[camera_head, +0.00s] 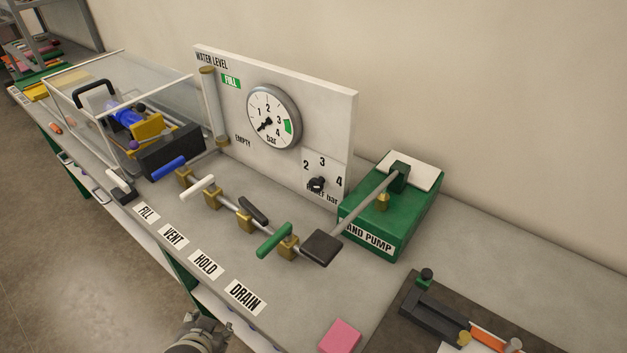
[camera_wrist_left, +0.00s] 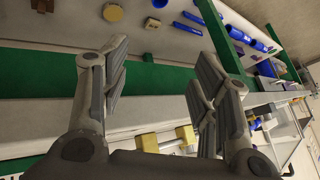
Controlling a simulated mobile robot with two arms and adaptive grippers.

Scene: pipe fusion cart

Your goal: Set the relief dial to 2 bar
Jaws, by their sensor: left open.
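The relief dial (camera_head: 317,184) is a small black knob low on the right of the white upright panel (camera_head: 225,105). The numbers 2, 3 and 4 stand around it, with a partly covered "bar" label below. It is too small to tell which number it points at. The round pressure gauge (camera_head: 272,117) is up and left of the dial; its needle points lower left, below the 1. My left gripper (camera_head: 203,328) is at the bottom edge of the head view, in front of the bench and far from the dial. In the left wrist view its fingers (camera_wrist_left: 160,60) are apart and empty.
A row of valves with blue, white, black and green handles (camera_head: 274,240) stands before the panel. The green hand pump (camera_head: 385,220) is right of the dial, its lever (camera_head: 365,205) slanting forward. A clear tank (camera_head: 75,85) stands left. A pink block (camera_head: 340,337) lies near the front edge.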

